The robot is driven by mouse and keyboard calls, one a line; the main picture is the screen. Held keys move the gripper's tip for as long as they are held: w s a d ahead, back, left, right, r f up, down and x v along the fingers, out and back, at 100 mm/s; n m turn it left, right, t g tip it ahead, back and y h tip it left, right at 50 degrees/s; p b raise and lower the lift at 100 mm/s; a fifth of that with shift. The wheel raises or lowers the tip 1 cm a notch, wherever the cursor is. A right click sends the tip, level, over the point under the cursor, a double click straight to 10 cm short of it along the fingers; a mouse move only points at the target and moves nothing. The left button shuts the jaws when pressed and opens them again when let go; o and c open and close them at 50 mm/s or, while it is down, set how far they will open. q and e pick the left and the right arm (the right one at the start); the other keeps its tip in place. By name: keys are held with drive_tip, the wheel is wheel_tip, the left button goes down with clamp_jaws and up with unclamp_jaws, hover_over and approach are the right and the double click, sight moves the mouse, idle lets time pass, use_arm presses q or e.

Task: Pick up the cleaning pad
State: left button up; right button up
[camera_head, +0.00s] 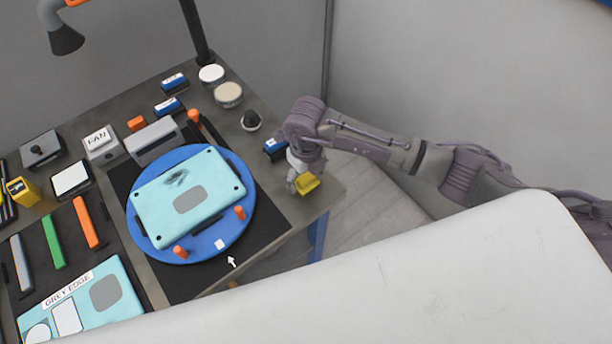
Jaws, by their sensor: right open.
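My right gripper (297,179) reaches in from the right and points down over the right edge of the dark table (273,187). A small yellow block (308,184) shows right at its fingertips; I cannot tell whether it is the cleaning pad or whether it lies between the fingers. A blue block with a white label (272,150) lies just behind the gripper, partly hidden by the arm. Similar blue blocks lie at the back, one by the lamp post (174,82) and one nearer (167,106). My left gripper is out of view.
A teal panel (159,213) with a dark smudge lies on a blue round plate (232,234) with orange pegs. Round tins (228,94) and a dark knob (251,120) stand behind. Colored bars, a fan box (101,144) and another teal panel (117,307) fill the left.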

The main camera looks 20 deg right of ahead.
sight(306, 176)
drive_tip(key=shift+f, duration=0.35)
drive_tip(key=c, duration=1.3)
drive_tip(key=shift+r, duration=0.1)
drive_tip(key=shift+c, duration=0.2)
drive_tip(key=shift+r+b, duration=0.4)
drive_tip(key=shift+r, duration=0.1)
wheel_tip(306, 176, up, 3)
drive_tip(key=shift+w+f+b, duration=0.1)
drive_tip(key=shift+b, duration=0.7)
drive_tip(key=s+d+r+b, duration=0.3)
drive_tip(key=s+d+r, duration=0.2)
drive_tip(key=s, duration=0.5)
drive_tip(key=shift+s+d+r, duration=0.15)
drive_tip(key=shift+s+r, duration=0.2)
drive_tip(key=shift+r, duration=0.7)
